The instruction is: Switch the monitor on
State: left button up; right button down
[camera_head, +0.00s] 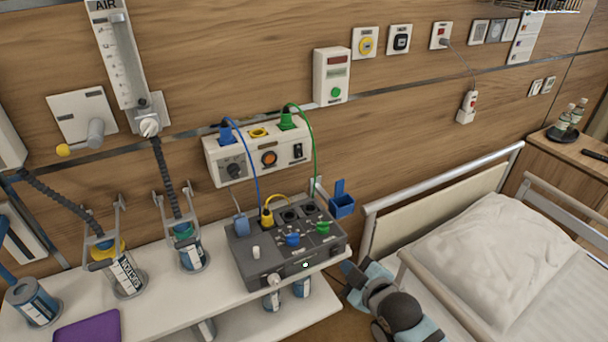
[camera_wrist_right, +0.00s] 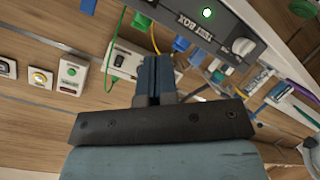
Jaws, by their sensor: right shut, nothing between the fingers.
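No screen plainly shows as a monitor. A white wall box (camera_head: 333,64) has a dark red window and a round green button; in the wrist view its green button (camera_wrist_right: 72,71) shows at the left. A dark grey box (camera_head: 265,255) with knobs, plugs and a small lit lamp (camera_head: 305,265) stands on the shelf; its lettered front (camera_wrist_right: 195,22) is at the top of the wrist view. My right gripper (camera_head: 346,267) is beside the box's right front corner, apart from it. Its fingers (camera_wrist_right: 155,62) are shut and empty. My left gripper is not visible.
A white socket panel (camera_head: 215,165) with an orange button feeds blue and green cables to the box. The bed (camera_head: 372,215) stands at the right. Jars, including one (camera_head: 190,257), and a purple item (camera_head: 88,327) are on the white shelf (camera_head: 220,300).

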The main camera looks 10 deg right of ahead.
jog(key=w+a+r+n+t+y+b, duration=0.1)
jog(key=w+a+r+n+t+b, duration=0.1)
jog(key=w+r+n+b, duration=0.5)
jog(key=shift+w+r+n+b, duration=0.35)
jog(key=shift+w+r+n, duration=1.05)
jog(key=shift+w+r, duration=1.75)
jog(key=shift+s+r, duration=0.25)
jog(key=shift+s, duration=0.05)
jog(key=shift+a, duration=0.1)
send_near(300, 156)
jog(key=x, duration=0.6)
jog(key=shift+a+f+b, duration=0.1)
jog(key=shift+b, duration=0.25)
jog(key=shift+w+a, duration=0.2)
jog(key=shift+w, duration=0.5)
